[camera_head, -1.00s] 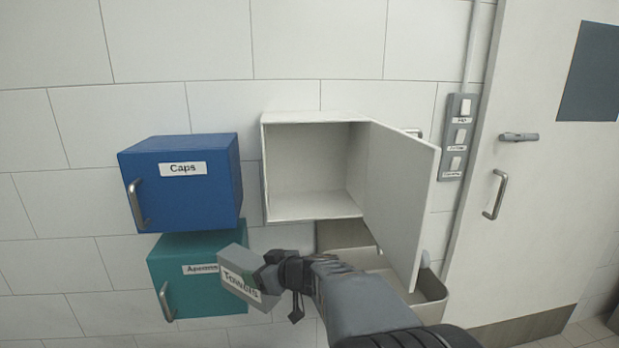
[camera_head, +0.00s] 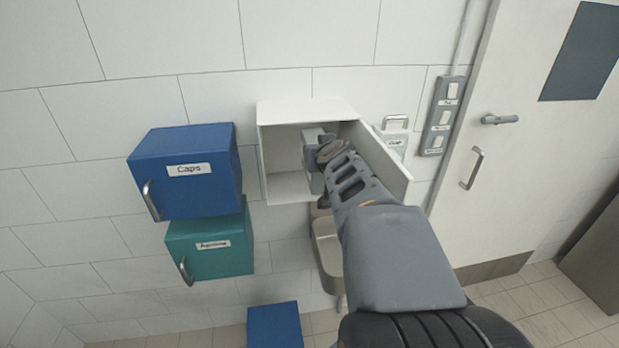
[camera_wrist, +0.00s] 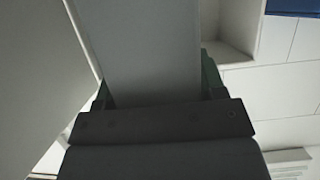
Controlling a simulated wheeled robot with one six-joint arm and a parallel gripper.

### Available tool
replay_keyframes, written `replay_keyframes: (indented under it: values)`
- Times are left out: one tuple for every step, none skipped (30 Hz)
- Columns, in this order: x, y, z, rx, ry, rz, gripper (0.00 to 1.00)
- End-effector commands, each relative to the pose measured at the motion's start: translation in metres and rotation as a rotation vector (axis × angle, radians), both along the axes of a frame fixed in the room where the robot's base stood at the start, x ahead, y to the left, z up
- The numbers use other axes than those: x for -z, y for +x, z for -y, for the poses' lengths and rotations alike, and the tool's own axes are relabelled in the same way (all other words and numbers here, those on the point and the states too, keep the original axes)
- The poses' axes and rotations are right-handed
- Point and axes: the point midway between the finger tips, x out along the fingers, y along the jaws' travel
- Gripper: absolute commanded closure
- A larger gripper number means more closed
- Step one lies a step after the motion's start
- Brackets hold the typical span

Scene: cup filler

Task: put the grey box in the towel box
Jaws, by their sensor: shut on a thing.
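The towel box appears to be the open white wall box (camera_head: 305,109); I see no label on it. Its white door (camera_head: 397,172) stands open to the right. My gripper (camera_head: 323,160) is shut on the grey box (camera_head: 311,140), at the right part of the opening. The arm hides part of the grey box, so how deep it sits is hard to tell. In the wrist view the grey box (camera_wrist: 155,50) stretches forward from my gripper (camera_wrist: 158,100), with the door (camera_wrist: 35,80) at left and the white box's interior (camera_wrist: 236,25) at right.
A blue "Caps" box (camera_head: 185,180) and a teal box (camera_head: 212,250) hang shut at left. A beige bin (camera_head: 326,255) is below the white box. Wall switches (camera_head: 443,115) and a white room door (camera_head: 500,170) are at right. A blue item (camera_head: 274,325) is low in front.

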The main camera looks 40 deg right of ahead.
Motion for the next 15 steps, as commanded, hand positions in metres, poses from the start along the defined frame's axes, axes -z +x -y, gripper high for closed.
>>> replay_keyframes:
  values:
    - [0.002,0.005,0.003,0.004,0.002,-0.001,0.66]
    - [0.003,0.008,0.005,0.005,0.003,-0.002,0.66]
    - [0.006,0.014,0.008,0.006,0.005,-0.002,0.66]
    - [0.009,0.019,0.010,0.007,0.005,-0.004,0.66]
    - [0.010,0.022,0.011,0.007,0.005,-0.002,0.66]
    - [0.013,0.027,0.013,0.006,0.005,-0.002,0.66]
    - [0.014,0.031,0.014,0.005,0.005,-0.001,0.66]
    - [0.017,0.035,0.016,0.005,0.006,-0.002,0.66]
    - [0.020,0.040,0.018,0.007,0.005,-0.003,0.66]
    - [0.027,0.049,0.022,0.006,0.006,-0.004,0.66]
    - [0.032,0.057,0.025,0.006,0.006,-0.005,0.66]
    - [0.037,0.066,0.029,0.006,0.005,-0.004,0.66]
    - [0.040,0.073,0.032,0.005,0.004,-0.004,0.66]
    - [0.043,0.080,0.034,0.006,0.005,-0.004,0.66]
    - [0.053,0.086,0.037,0.006,0.005,-0.003,0.66]
